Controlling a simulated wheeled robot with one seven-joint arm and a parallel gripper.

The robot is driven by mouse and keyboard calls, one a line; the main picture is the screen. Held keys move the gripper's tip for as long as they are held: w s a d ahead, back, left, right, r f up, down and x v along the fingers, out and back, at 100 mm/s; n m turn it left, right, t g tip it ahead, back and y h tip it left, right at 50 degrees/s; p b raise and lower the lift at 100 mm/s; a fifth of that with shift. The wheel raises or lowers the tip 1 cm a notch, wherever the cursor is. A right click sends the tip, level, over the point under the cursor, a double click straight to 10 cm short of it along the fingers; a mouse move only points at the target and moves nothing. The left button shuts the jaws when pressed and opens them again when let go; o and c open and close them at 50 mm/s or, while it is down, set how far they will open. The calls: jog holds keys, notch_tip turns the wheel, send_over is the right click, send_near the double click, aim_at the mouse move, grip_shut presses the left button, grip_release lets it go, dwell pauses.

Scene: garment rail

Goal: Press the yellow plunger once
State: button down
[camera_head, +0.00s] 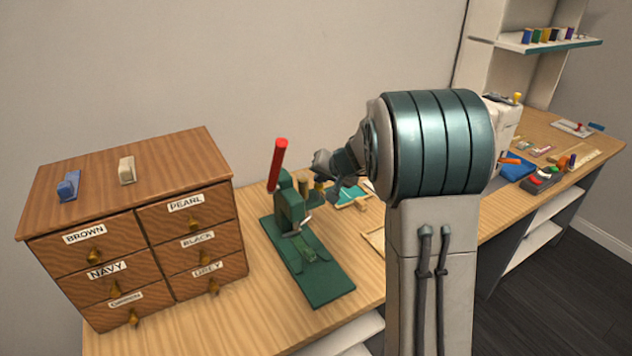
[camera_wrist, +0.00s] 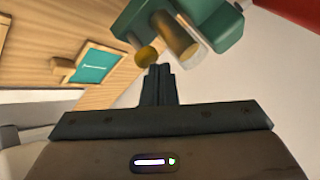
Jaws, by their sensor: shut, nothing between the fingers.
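In the wrist view, my gripper (camera_wrist: 161,70) is shut and empty, its narrow dark fingers pointing up the picture. A small round yellow-gold end (camera_wrist: 146,56), likely the yellow plunger, shows just beyond the fingertips, slightly left. I cannot tell whether they touch. A brass cylinder (camera_wrist: 175,36) is beside it, below a green body (camera_wrist: 213,20). In the head view, my gripper (camera_head: 338,190) is just right of the green press (camera_head: 291,207) with its red lever (camera_head: 277,165). A small olive-gold piece (camera_head: 318,188) shows there, partly hidden; the plunger is hard to make out.
A wooden drawer cabinet (camera_head: 150,235) stands left of the press. A teal card (camera_head: 350,196) lies behind it on the workbench (camera_head: 235,318). A white machine (camera_head: 503,119) with a yellow-topped part (camera_head: 517,98) and a blue tray (camera_head: 515,170) are farther right, beyond my arm.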

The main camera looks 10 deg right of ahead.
aim_at(322, 186)
jog(key=shift+r+p, duration=0.7)
jog(key=shift+r, duration=0.5)
notch_tip(322, 186, up, 5)
jog(key=p, duration=0.3)
dwell(0.4)
